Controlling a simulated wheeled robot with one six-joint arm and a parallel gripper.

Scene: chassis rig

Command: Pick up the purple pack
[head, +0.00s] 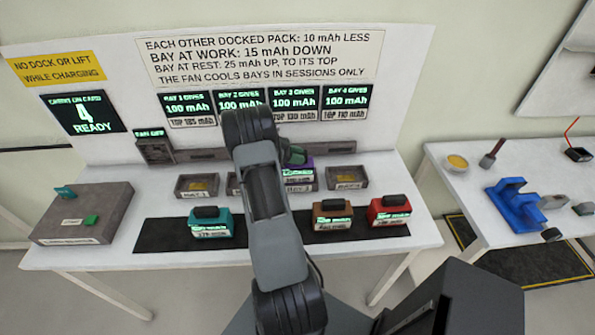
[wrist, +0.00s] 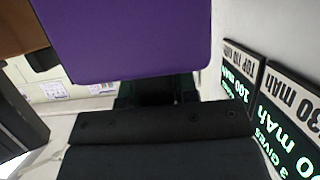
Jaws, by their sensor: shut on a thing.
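The purple pack (head: 306,163) is at bay 3 on the white table in the head view, partly hidden behind my arm. Its purple side (wrist: 130,40) fills the upper middle of the wrist view. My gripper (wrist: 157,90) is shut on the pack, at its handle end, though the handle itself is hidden. In the head view my gripper (head: 293,155) is mostly covered by my own arm. I cannot tell whether the pack sits in the bay or is slightly clear of it.
A teal pack (head: 211,228), a brown pack (head: 332,220) and a red pack (head: 389,212) stand on the black mat (head: 165,236). Empty-looking bays (head: 197,186) (head: 346,178) flank the middle. A grey box (head: 82,212) is at left; a side table (head: 462,205) is at right.

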